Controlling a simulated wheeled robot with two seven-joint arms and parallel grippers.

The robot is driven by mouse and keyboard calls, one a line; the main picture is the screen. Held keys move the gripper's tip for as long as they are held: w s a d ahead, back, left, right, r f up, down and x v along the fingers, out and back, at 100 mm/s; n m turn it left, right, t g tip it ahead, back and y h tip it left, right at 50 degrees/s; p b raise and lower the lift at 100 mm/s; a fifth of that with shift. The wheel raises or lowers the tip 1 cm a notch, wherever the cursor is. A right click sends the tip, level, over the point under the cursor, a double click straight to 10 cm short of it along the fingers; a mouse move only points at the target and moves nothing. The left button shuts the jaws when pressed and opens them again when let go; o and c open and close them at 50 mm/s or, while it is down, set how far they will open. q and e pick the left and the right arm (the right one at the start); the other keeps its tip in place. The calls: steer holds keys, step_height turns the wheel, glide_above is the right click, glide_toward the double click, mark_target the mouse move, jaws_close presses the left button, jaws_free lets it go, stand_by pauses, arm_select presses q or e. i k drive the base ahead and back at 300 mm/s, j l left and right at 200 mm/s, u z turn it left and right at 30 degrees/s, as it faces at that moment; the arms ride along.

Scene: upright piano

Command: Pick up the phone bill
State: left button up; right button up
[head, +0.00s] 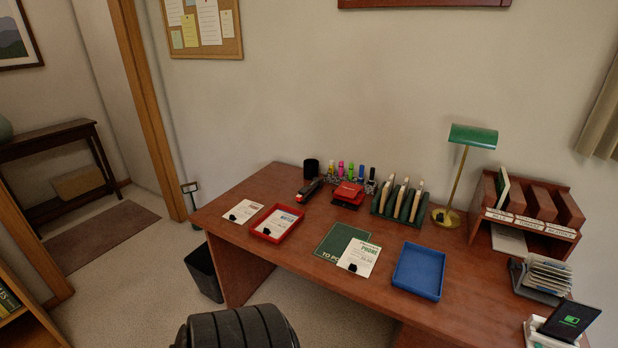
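The phone bill (362,254) is a white sheet with the word PHONE printed on it. It lies flat on the wooden desk (290,250), partly over the right side of a green mat (335,241) marked with lettering that is partly covered. A small black clip-like object (352,267) sits at the bill's lower edge. Neither of my grippers shows in the head view, so nothing is seen touching the bill.
A blue tray (418,271) stands right of the bill. A red tray (277,223) holding a paper is to the left, with another paper (243,211) beyond it. A green rack (399,204) and lamp (446,216) stand behind. A black ribbed shape (237,329) is in front of the desk.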

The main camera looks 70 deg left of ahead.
mark_target(359, 258)
steer(key=u, duration=1.65)
steer(key=l, duration=0.9)
steer(key=i+u, duration=0.05)
